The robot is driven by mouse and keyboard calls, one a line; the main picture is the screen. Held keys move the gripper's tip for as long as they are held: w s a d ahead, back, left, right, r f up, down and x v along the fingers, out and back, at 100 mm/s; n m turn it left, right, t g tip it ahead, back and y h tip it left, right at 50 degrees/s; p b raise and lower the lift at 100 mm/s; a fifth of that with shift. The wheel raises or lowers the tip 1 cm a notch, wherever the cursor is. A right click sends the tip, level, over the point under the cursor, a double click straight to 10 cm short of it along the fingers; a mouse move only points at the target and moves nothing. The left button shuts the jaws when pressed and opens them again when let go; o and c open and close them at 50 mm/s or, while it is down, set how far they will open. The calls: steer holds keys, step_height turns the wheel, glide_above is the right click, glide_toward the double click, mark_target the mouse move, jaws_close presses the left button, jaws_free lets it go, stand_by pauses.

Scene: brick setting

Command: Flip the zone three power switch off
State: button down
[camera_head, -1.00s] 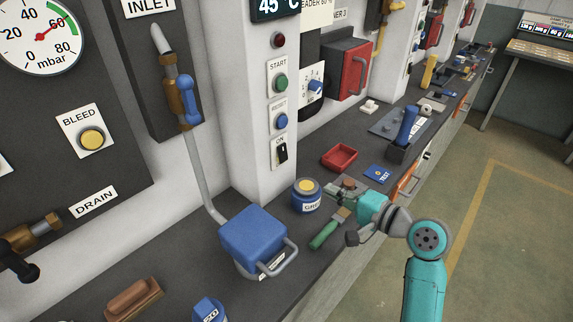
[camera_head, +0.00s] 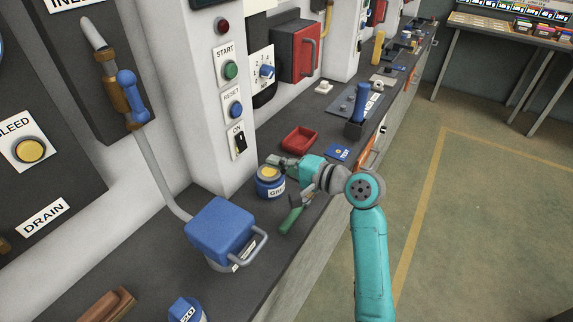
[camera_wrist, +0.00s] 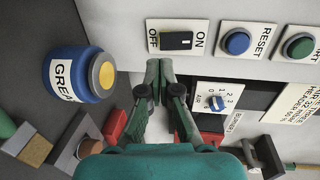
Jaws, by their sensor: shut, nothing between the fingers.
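The power switch is a black rocker (camera_head: 240,143) on a white plate low on the white column, below the START and RESET buttons. In the wrist view the rocker (camera_wrist: 176,40) lies between the words OFF and ON; I cannot tell which way it is tipped. My gripper (camera_head: 277,161) is shut and empty, beside the top of the grease tin and to the right of the switch. In the wrist view my closed fingertips (camera_wrist: 159,66) are just below the switch plate, apparently clear of it.
The blue grease tin (camera_head: 270,188) with a yellow cap stands close by my gripper. A red tray (camera_head: 299,139), a green-handled brush (camera_head: 291,220) and a blue box with a handle (camera_head: 220,229) are on the bench. The blue RESET button (camera_head: 236,109) is above the switch.

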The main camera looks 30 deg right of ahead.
mark_target(242, 152)
steer(key=x, duration=0.8)
steer(key=shift+w+a, duration=0.15)
steer(key=shift+w, duration=0.1)
steer(key=shift+w+a+f+t, duration=0.15)
steer(key=shift+w+a+t, duration=0.1)
steer(key=shift+t, duration=0.15)
